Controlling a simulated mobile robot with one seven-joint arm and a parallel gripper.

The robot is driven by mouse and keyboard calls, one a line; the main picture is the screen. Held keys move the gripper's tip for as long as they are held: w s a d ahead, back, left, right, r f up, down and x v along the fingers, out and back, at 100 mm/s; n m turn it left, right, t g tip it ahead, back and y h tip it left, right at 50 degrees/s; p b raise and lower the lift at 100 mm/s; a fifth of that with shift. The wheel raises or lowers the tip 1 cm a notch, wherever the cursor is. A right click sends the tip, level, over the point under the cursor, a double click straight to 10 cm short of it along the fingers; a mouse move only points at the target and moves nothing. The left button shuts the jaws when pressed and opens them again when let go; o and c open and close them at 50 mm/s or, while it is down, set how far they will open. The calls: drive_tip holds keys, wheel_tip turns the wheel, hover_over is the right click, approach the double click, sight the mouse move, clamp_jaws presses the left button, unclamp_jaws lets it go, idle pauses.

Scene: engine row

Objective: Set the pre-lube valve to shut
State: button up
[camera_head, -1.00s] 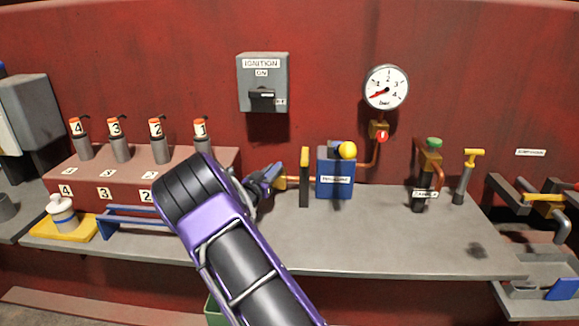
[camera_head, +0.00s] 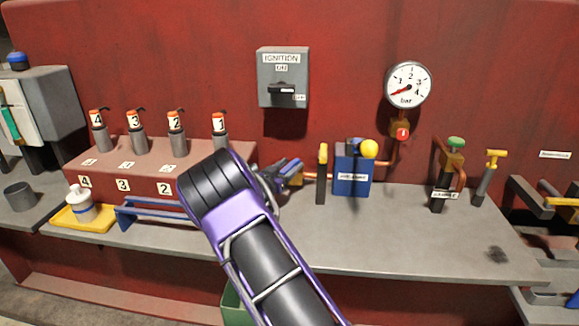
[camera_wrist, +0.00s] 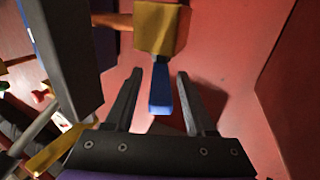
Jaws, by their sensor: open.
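The pre-lube valve shows in the wrist view as a yellow block (camera_wrist: 160,28) on a copper pipe, with a blue lever (camera_wrist: 160,88) pointing down the picture. In the head view, its yellow body (camera_head: 296,178) shows just left of a dark post with a yellow edge, partly hidden by my gripper (camera_head: 284,171). My gripper (camera_wrist: 157,80) is open, with its dark fingers on either side of the blue lever's end. Gaps show on both sides, and I cannot tell the depth. The valve's label is not readable.
The dark post (camera_head: 321,180) and the blue box (camera_head: 351,174) with a yellow knob stand right of the valve. A blue rack (camera_head: 150,214) and a yellow tray (camera_head: 75,222) lie left. The bench top (camera_head: 400,240) is clear at the front middle.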

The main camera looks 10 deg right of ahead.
drive_tip(key=p+v, duration=0.1)
drive_tip(key=v, duration=1.6)
drive_tip(key=shift+s, duration=0.15)
drive_tip(key=shift+a, duration=0.1)
drive_tip(key=shift+c, duration=0.2)
